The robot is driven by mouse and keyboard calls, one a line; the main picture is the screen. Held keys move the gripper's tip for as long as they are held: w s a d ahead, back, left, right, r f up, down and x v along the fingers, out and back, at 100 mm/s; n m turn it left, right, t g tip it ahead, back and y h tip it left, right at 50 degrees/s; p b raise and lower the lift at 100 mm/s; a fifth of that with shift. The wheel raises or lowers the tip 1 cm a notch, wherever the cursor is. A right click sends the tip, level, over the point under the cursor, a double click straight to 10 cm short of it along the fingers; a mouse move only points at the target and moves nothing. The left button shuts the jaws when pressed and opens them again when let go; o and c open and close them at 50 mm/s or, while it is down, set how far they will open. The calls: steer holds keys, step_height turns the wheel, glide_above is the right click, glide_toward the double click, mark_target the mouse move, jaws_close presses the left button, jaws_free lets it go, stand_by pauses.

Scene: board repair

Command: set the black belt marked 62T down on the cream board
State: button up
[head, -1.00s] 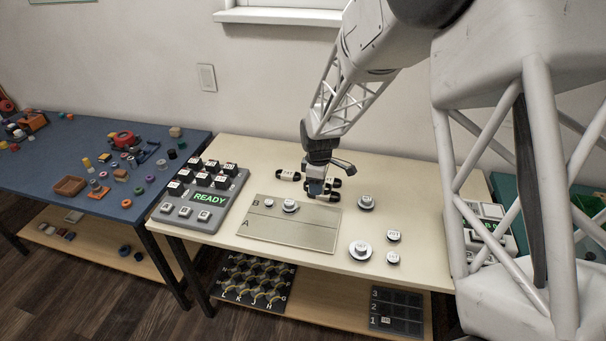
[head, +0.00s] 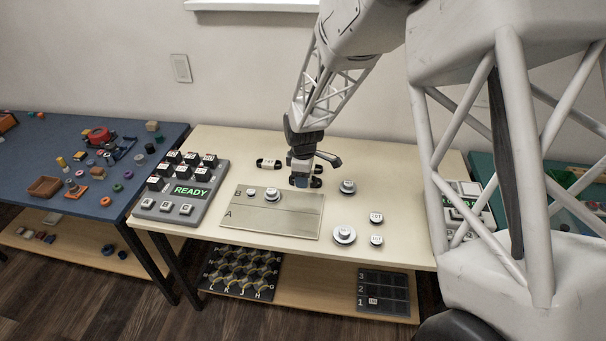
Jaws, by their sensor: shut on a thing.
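My gripper (head: 300,183) points down at the back edge of the cream board (head: 270,226), low over the table. It is shut on a black belt, mostly hidden by the jaws; I cannot read its mark or tell whether it touches the table. Black belt ends (head: 316,183) show just right of the jaws. Another black belt with a white label (head: 268,163) lies on the table behind the board, to the left of my gripper. The board is flat, with rows lettered A and B. Two round pulleys (head: 272,195) stand in its row B; row A is empty.
Several loose round pulleys (head: 344,235) stand right of the board. A grey console with black keys and a green READY display (head: 190,191) is at the left. A lower shelf holds a dark rack (head: 240,272) and a numbered tray (head: 385,293).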

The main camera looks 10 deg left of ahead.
mark_target(303, 202)
steer(key=shift+f, duration=3.9)
steer(key=shift+f, duration=0.5)
steer(key=o, duration=1)
steer(key=shift+r, duration=3.9)
